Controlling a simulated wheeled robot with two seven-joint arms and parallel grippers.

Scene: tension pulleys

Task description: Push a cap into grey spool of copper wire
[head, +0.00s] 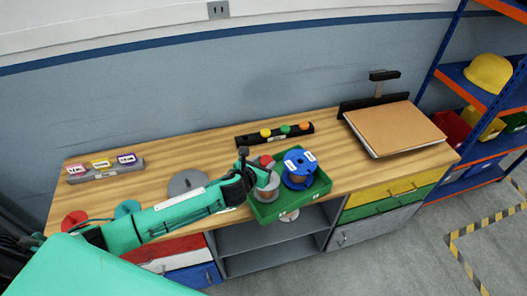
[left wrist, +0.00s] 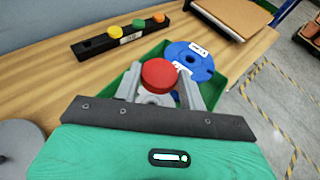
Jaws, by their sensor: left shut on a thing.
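My left gripper (head: 267,168) reaches over the green tray (head: 290,208) from the left. It is shut on a red cap (left wrist: 159,73), which sits between its fingertips in the left wrist view and also shows in the head view (head: 266,160). The grey spool (head: 266,189) stands in the left part of the tray, below the cap; its grey top (left wrist: 154,98) is partly hidden by cap and fingers. I cannot tell whether the cap touches the spool. The blue spool (head: 300,167) stands beside it to the right. My right gripper is not in view.
A black holder (head: 245,140) with yellow, green and orange caps lies behind the tray. A labelled rack (head: 105,169) stands far left, and a brown board (head: 394,127) lies right.

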